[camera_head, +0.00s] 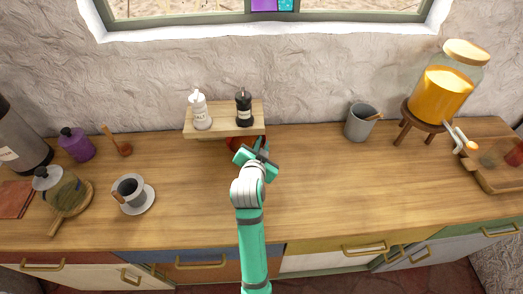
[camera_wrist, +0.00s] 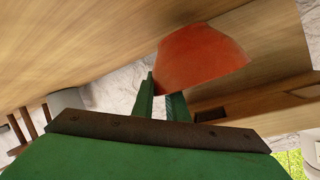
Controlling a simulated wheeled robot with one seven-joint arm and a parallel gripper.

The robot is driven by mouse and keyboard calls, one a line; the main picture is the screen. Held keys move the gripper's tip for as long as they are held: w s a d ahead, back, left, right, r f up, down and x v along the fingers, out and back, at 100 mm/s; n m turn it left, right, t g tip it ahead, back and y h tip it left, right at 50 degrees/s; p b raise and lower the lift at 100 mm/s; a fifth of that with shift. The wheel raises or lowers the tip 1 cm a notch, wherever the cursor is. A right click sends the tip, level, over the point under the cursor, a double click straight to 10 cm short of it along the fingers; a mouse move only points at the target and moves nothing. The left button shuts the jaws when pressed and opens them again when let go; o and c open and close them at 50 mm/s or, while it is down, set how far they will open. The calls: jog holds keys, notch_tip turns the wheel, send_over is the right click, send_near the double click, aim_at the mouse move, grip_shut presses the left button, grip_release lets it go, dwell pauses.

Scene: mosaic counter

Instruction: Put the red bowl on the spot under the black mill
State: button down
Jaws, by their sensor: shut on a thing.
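The black mill (camera_head: 244,107) stands at the right on a small raised wooden shelf (camera_head: 222,122) against the wall. The red bowl (camera_head: 232,143) is just below the shelf's front edge, mostly hidden by the shelf and my gripper. In the wrist view, the red bowl (camera_wrist: 203,60) sits at the tips of my two green fingers. My gripper (camera_head: 259,150) is shut on the bowl, in front of the shelf's right part. Whether the bowl touches the counter is not clear.
A white mill (camera_head: 200,111) stands left of the black one. The wooden counter (camera_head: 320,190) is clear to the right of my arm. A grey cup (camera_head: 359,123), a jar on a stool (camera_head: 446,85) and a cup on a saucer (camera_head: 132,193) stand farther off.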

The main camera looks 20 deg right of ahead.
jog(key=shift+f, duration=1.5)
jog(key=c, duration=1.7)
grip_release()
jog(key=v, duration=1.2)
jog(key=shift+a, duration=0.1)
